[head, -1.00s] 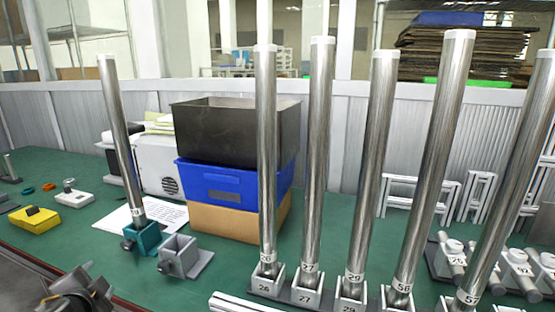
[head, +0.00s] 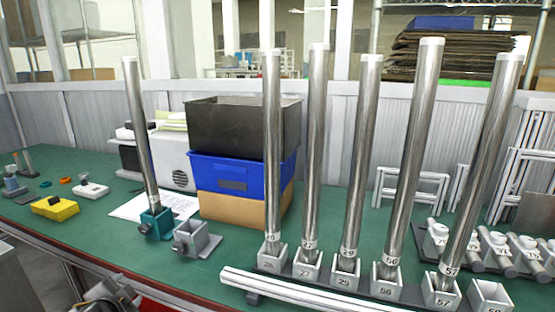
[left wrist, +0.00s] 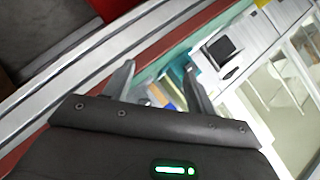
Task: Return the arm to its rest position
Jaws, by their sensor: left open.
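My left arm shows in the head view only as a dark part at the bottom left, below the table's front edge. In the left wrist view my left gripper (left wrist: 160,90) is open, its two fingers apart with nothing between them. It hangs near the table's metal front edge (left wrist: 95,55). My right gripper is in neither view. A tall metal tube (head: 141,135) stands slightly tilted in a teal holder (head: 157,223). An empty grey holder (head: 196,240) is beside it. Several more tubes, such as the one marked 57 (head: 482,165), stand in a row of numbered grey holders.
A black bin (head: 245,128), a blue crate (head: 243,172) and a cardboard box (head: 245,207) are stacked at the middle back. A white bar (head: 310,296) runs along the front.

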